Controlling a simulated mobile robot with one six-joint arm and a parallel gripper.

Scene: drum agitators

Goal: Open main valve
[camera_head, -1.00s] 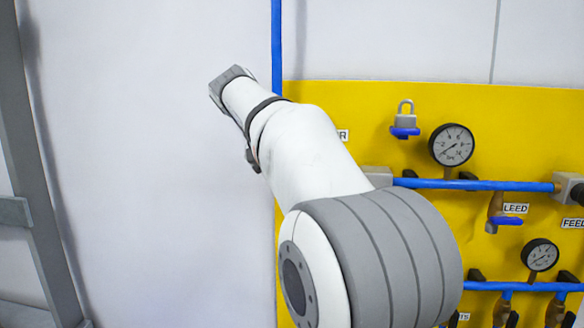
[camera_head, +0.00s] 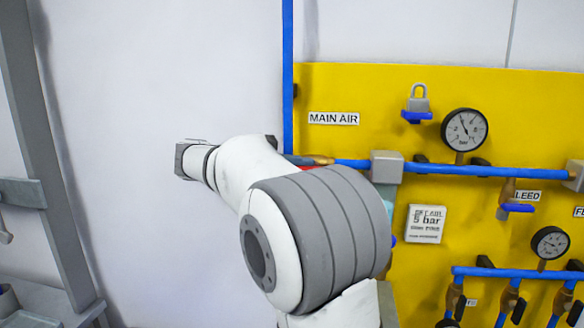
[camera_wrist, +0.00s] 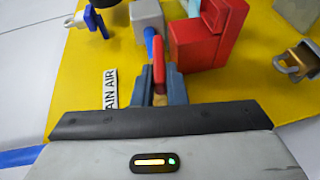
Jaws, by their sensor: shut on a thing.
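In the wrist view, the two blue-grey fingers of my gripper (camera_wrist: 160,84) are shut on a red lever handle (camera_wrist: 159,78). The handle lies close to the line of the blue pipe (camera_wrist: 150,40). The MAIN AIR label (camera_wrist: 110,88) is beside the left finger, and it also shows in the head view (camera_head: 334,119). In the head view, a brass valve body (camera_head: 322,160) with a bit of red shows on the upper blue pipe, just above my arm. My arm hides the gripper there.
A red block (camera_wrist: 208,38) stands close to the right finger in the wrist view. On the yellow panel (camera_head: 380,85) are a padlock (camera_head: 416,103) on a blue holder, an upper gauge (camera_head: 465,130), a lower gauge (camera_head: 550,243) and a grey box (camera_head: 387,167). The wall left is bare.

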